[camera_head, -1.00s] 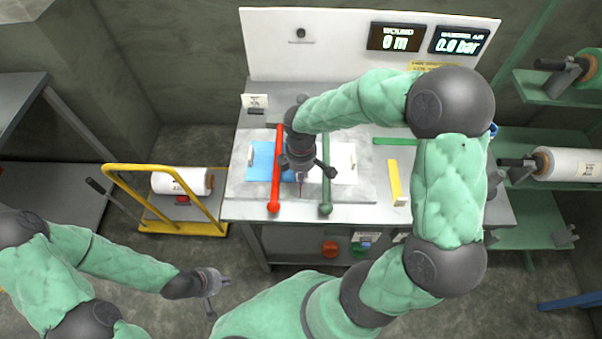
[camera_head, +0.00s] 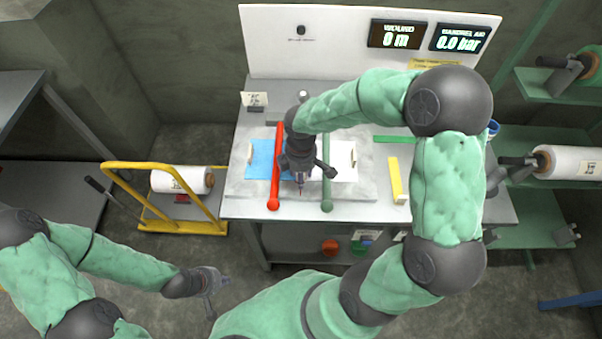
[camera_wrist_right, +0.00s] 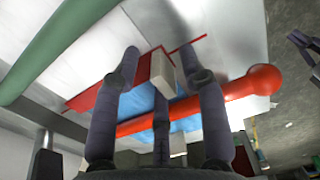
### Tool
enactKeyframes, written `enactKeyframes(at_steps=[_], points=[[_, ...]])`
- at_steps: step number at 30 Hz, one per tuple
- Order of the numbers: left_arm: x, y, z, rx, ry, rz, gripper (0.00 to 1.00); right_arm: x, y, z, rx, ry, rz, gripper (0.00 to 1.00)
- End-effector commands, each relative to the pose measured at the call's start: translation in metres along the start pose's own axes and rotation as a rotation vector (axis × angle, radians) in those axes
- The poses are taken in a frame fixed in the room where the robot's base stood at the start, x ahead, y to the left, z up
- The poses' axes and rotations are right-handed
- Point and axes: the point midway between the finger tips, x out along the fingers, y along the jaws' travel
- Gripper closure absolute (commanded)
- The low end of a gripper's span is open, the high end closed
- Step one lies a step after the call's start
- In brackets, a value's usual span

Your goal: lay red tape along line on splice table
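The splice table (camera_head: 358,192) carries a blue film sheet (camera_head: 262,158) and a white sheet (camera_head: 346,158). A red bar (camera_head: 275,170) and a green bar (camera_head: 327,190) cross it. My right gripper (camera_head: 300,182) is low over the sheets between the bars. In the right wrist view its fingers (camera_wrist_right: 160,65) are around a red tape piece (camera_wrist_right: 144,68) with a beige end block (camera_wrist_right: 162,74); they look shut on it, partly hiding it. A thin red line (camera_wrist_right: 85,95) runs on the surface beneath. My left gripper (camera_head: 212,290) is open and empty, away from the table.
A yellow strip (camera_head: 394,178) and a green strip (camera_head: 393,140) lie right of the sheets. A white back panel (camera_head: 335,50) with displays stands behind. A yellow-handled cart (camera_head: 180,226) with a white roll is left; green shelves (camera_head: 515,188) are right.

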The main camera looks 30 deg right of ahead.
Motion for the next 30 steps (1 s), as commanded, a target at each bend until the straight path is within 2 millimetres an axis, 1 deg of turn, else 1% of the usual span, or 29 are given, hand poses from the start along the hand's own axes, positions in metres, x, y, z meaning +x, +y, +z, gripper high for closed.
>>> enactKeyframes(at_steps=[5, 8, 11, 18, 21, 25, 30], points=[[0.000, 0.000, 0.000, 0.000, 0.000, 0.000, 1.00, -0.004, 0.000, 0.000, 0.000, 0.000, 0.001, 0.57], [0.000, 0.000, 0.000, 0.000, 0.000, 0.000, 1.00, -0.014, 0.001, -0.001, 0.000, 0.001, 0.005, 0.57], [0.000, 0.000, 0.000, 0.000, 0.000, 0.000, 1.00, -0.030, 0.001, -0.001, 0.001, 0.003, 0.005, 0.57], [0.000, 0.000, 0.000, 0.000, 0.000, 0.000, 1.00, -0.079, 0.001, -0.001, 0.000, 0.003, 0.005, 0.57], [0.000, 0.000, 0.000, 0.000, 0.000, 0.000, 1.00, -0.095, 0.001, 0.000, -0.001, 0.002, 0.003, 0.57], [0.000, 0.000, 0.000, 0.000, 0.000, 0.000, 1.00, -0.110, 0.001, -0.001, 0.000, 0.001, 0.002, 0.57], [0.000, 0.000, 0.000, 0.000, 0.000, 0.000, 1.00, -0.119, 0.000, 0.000, 0.000, 0.001, 0.001, 0.57]])
